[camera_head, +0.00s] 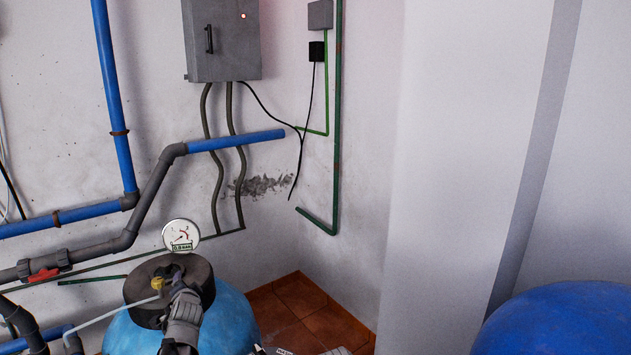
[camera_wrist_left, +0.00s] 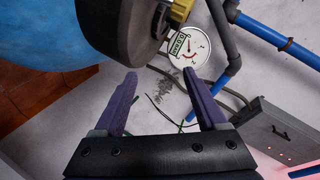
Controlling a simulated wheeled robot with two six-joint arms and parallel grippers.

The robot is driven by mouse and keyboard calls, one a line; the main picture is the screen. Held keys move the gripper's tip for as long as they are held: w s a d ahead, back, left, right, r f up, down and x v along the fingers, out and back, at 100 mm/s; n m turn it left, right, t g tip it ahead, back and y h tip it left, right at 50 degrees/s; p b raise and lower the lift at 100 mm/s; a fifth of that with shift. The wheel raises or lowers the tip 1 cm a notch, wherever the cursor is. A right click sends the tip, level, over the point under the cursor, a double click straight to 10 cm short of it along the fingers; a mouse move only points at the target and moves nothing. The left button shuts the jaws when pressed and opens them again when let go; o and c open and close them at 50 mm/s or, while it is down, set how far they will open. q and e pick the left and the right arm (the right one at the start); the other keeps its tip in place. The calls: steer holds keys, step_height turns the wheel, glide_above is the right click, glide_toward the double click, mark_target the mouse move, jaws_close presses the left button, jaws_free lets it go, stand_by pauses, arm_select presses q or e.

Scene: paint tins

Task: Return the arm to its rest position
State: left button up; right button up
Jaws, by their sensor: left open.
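The tank's dark lid (camera_wrist_left: 124,30) is close beyond the fingers, at the upper left. I cannot tell whether a finger touches it. My right gripper is not in view. No paint tins show.
The light blue tank (camera_head: 228,325) carries a yellow fitting (camera_head: 157,284) and a round gauge (camera_head: 180,235). Pipes run along the left wall below a grey cabinet (camera_head: 222,40). A darker blue rounded tank (camera_head: 565,320) is at right. Tiled floor (camera_head: 305,310) shows between.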

arm_select(q)
steer(key=s+d+f+n+g+h, duration=0.35)
steer(key=s+d+f+g, duration=0.3)
steer(key=s+d, duration=0.4)
steer(key=s+d+f+n+g+h, duration=0.2)
steer(key=s+d+f+n+g, duration=0.25)
steer(key=s+d+f, duration=0.65)
steer(key=s+d+f+m+g+y+b, duration=0.15)
steer(key=s+d+f+m+b, duration=0.25)
steer(key=s+d+f+b, duration=0.45)
step_height(320, 180, up, 36)
steer(key=s+p, duration=0.1)
steer(key=p, duration=3.2)
steer(key=shift+d+r+g+h+p, duration=0.2)
steer(key=shift+r+g+h+p, duration=0.05)
steer(key=shift+g+h+p, duration=0.1)
steer(key=shift+s, duration=0.1)
